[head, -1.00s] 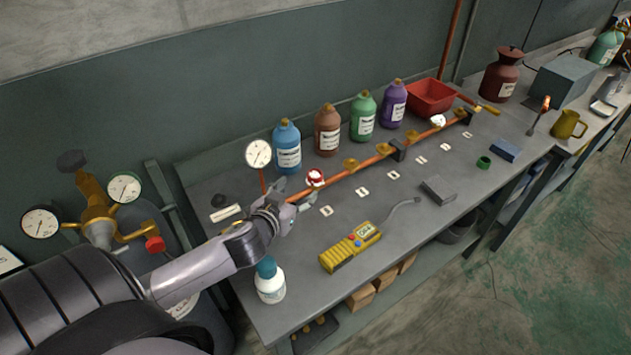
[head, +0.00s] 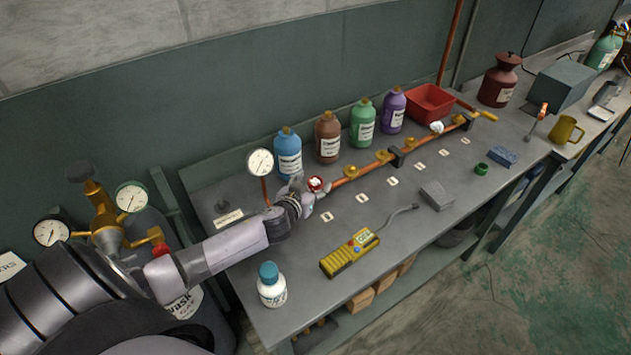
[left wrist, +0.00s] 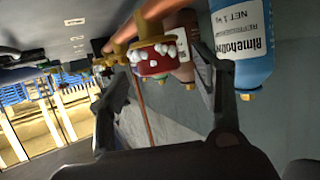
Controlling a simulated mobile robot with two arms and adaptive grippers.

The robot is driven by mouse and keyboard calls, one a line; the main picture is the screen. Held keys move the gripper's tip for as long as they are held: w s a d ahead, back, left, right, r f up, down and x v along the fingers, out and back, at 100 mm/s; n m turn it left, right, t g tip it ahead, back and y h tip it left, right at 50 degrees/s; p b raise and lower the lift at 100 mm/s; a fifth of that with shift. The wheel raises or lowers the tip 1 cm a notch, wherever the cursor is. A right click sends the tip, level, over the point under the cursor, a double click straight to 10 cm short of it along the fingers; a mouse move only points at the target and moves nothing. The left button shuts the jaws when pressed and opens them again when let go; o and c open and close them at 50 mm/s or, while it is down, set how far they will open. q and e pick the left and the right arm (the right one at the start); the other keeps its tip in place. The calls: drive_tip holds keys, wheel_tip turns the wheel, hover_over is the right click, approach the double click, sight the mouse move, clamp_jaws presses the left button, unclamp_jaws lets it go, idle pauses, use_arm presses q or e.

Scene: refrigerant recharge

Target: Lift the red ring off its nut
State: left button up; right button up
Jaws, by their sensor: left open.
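The red ring (head: 316,184) sits around a brass nut near the left end of the copper pipe (head: 346,177), with white lumps on it. In the left wrist view the red ring (left wrist: 153,66) hangs below the copper pipe in the picture, with white lumps on its front and brass behind it. My left gripper (head: 313,191) is open at the ring. Its fingers stand on either side of the ring in the wrist view (left wrist: 165,75), with gaps showing. The nut is mostly hidden by the ring. My right gripper is not in view.
A dial gauge (head: 260,162) and a blue bottle (head: 288,153) stand close to the ring. More bottles line the wall. Another white lump (head: 437,128) sits farther along the pipe.

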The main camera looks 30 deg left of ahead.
use_arm(q)
drive_tip(key=shift+w+a+f, duration=0.1)
drive_tip(key=shift+w+f, duration=0.15)
drive_tip(key=shift+w, duration=0.3)
drive_tip(key=shift+s, duration=0.1)
drive_tip(key=c, duration=0.9)
drive_tip(key=shift+c, duration=0.2)
